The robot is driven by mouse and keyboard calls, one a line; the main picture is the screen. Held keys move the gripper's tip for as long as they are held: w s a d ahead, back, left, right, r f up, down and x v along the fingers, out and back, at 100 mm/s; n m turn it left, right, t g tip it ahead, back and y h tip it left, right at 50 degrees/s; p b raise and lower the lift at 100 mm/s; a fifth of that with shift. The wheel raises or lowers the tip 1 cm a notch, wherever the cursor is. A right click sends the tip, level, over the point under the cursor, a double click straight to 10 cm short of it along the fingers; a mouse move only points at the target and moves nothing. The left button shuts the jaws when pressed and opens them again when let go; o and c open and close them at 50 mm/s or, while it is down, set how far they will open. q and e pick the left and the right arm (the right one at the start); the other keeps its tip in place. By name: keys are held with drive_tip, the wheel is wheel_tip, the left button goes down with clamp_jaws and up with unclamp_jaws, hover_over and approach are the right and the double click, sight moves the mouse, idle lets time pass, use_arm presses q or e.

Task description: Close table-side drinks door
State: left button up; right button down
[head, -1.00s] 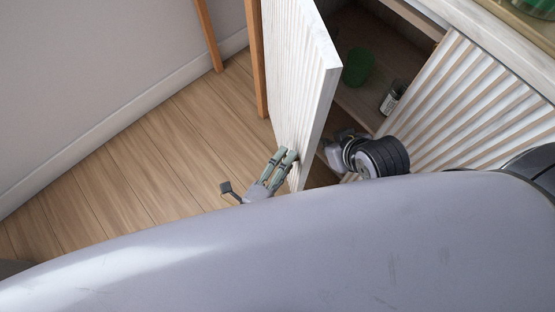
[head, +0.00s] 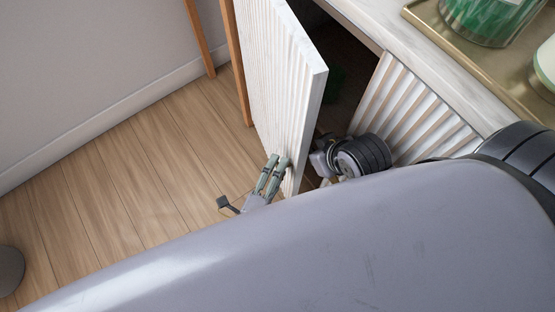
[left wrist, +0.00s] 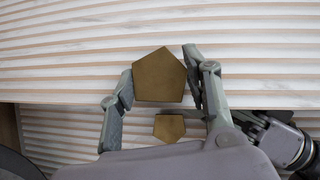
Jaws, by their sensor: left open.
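The drinks door (head: 285,95), a white ribbed panel, stands open at an angle to the cabinet in the head view. My left gripper (head: 275,165) is open at the lower part of its outer face. In the left wrist view the door (left wrist: 60,60) fills the upper half, and my left gripper's fingers (left wrist: 160,85) stand either side of its pentagonal brass knob (left wrist: 160,76). I cannot tell whether they touch it. Part of what looks like my right arm's end (head: 322,162) shows by the cabinet opening; its fingers are not clear.
A second ribbed door (head: 415,110) is to the right; a second brass knob (left wrist: 169,128) shows in the left wrist view. A brass tray (head: 440,50) with a green glass jar (head: 487,18) stands on the countertop (head: 400,55).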

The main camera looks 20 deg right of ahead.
use_arm(q)
drive_tip(key=o, duration=0.5)
drive_tip(key=shift+a, duration=0.1)
drive_tip(key=v, duration=1.2)
